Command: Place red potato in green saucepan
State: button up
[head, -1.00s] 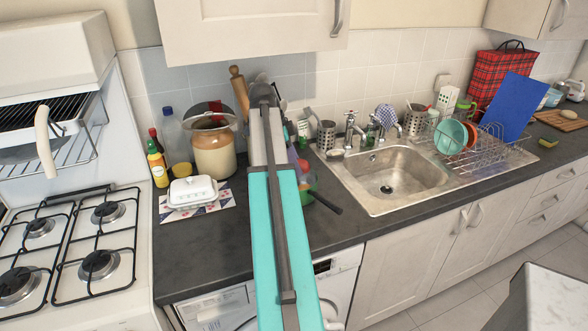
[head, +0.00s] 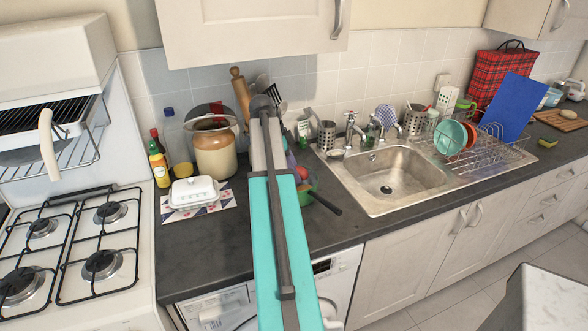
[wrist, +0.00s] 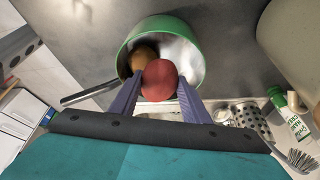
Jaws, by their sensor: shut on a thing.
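My gripper (wrist: 161,82) is shut on the red potato (wrist: 160,84), which shows between its two purple fingers in the wrist view. The green saucepan (wrist: 128,50) lies behind the potato there, with a brown, round item (wrist: 145,54) inside it. The red potato overlaps the pan's opening in that view; whether it touches the pan I cannot tell. In the head view the green saucepan (head: 309,190) stands on the counter, partly hidden by my arm, with its dark handle pointing right and forward.
The sink (head: 390,178) lies right of the pan, with a dish rack (head: 480,150) beyond. A stoneware jar (head: 214,152) and a white butter dish (head: 194,192) stand to the left. The counter front (head: 225,255) left of my arm is clear.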

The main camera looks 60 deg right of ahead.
jog(key=shift+f+b, duration=0.3)
jog(key=shift+f, duration=0.45)
dwell(0.3)
jog(key=o, duration=1.2)
jog(key=shift+r, duration=0.1)
jog(key=shift+r, duration=0.7)
jog(key=shift+b+v, duration=0.7)
jog(key=shift+v, duration=2.9)
jog(key=shift+f, duration=0.1)
